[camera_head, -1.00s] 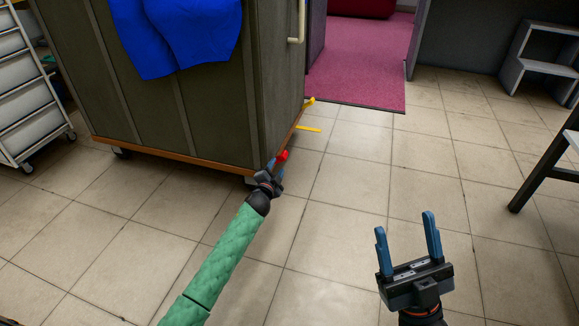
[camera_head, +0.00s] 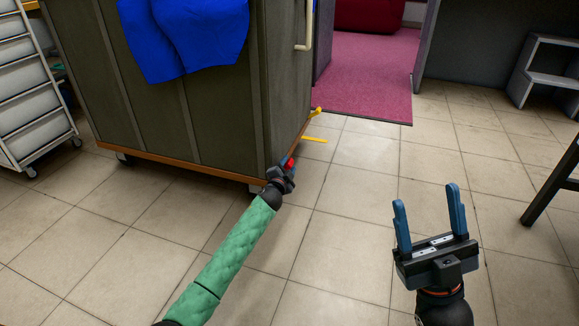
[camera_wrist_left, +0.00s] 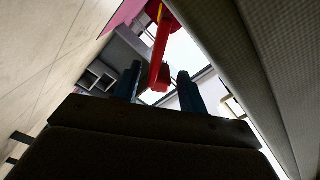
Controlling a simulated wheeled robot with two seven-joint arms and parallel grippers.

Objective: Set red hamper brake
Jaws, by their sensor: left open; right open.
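The large grey-green hamper (camera_head: 215,115) stands on a wooden base with casters. A red brake lever (camera_head: 289,163) shows at its near right bottom corner. My left gripper (camera_head: 285,172) is low at that corner, its fingers mostly hidden in the head view. In the left wrist view, the red lever (camera_wrist_left: 159,60) lies between the open fingers of the left gripper (camera_wrist_left: 159,84); I cannot tell whether they touch it. My right gripper (camera_head: 429,210) is open and empty over the floor, well right of the hamper.
Yellow levers (camera_head: 315,139) stick out further back along the hamper's base. A blue cloth (camera_head: 185,40) hangs over the hamper. A white drawer cart (camera_head: 30,95) stands left and grey steps (camera_head: 545,75) right. The tiled floor in the middle is clear.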

